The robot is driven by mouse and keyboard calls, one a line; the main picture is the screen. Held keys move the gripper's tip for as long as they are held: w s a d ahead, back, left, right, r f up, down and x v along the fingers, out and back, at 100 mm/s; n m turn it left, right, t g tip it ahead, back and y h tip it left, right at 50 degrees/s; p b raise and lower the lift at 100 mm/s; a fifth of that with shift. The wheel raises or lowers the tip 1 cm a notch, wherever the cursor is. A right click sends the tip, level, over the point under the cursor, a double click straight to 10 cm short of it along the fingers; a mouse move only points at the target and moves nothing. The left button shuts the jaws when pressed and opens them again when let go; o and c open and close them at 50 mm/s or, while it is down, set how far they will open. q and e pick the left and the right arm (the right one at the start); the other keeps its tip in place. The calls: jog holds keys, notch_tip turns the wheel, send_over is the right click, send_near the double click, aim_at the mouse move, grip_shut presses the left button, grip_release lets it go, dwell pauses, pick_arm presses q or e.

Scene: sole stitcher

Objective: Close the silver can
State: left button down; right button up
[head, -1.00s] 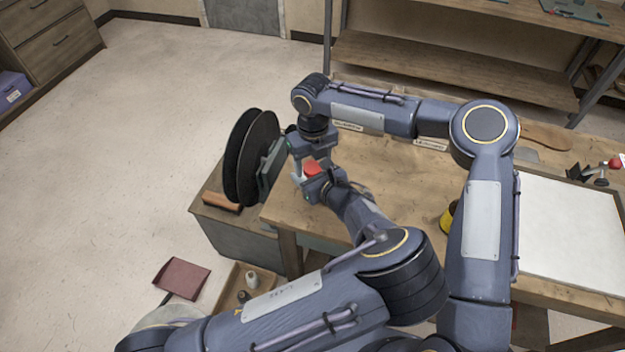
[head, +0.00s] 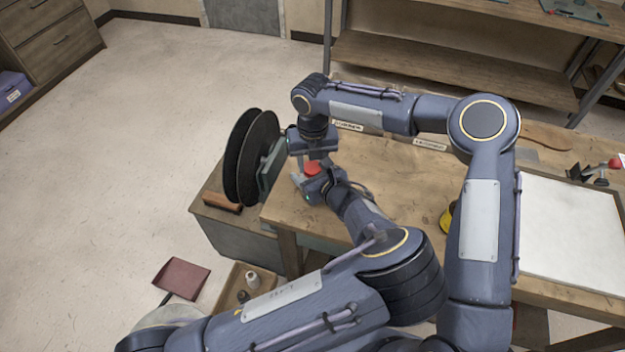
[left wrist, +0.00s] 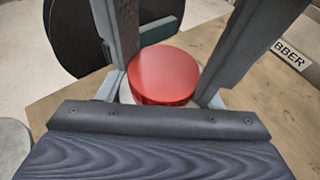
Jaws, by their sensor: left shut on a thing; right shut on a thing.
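The silver can stands at the table's left end, mostly hidden between my grippers; a pale strip of it (left wrist: 125,92) shows under the red lid in the left wrist view. The round red lid (head: 312,169) sits on top of the can and shows large in the left wrist view (left wrist: 163,75). I cannot tell whether it is fully tight. My left gripper (head: 308,182) is shut on the can from the near side, low down. My right gripper (head: 311,163) reaches down from above, its fingers shut on the lid's sides.
Dark round discs (head: 250,155) stand close left of the grippers. A white board (head: 565,230) lies on the table's right, with a yellow roll (head: 447,217) nearer the middle. A wooden shelf (head: 450,70) stands behind. My arms cover much of the table.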

jog(key=o, duration=1.1)
jog(key=shift+r, duration=2.25)
jog(key=shift+c, duration=0.4)
notch_tip(320, 180, up, 3)
jog(key=n, duration=0.3)
jog(key=shift+r, duration=0.2)
jog(key=shift+f, duration=0.1)
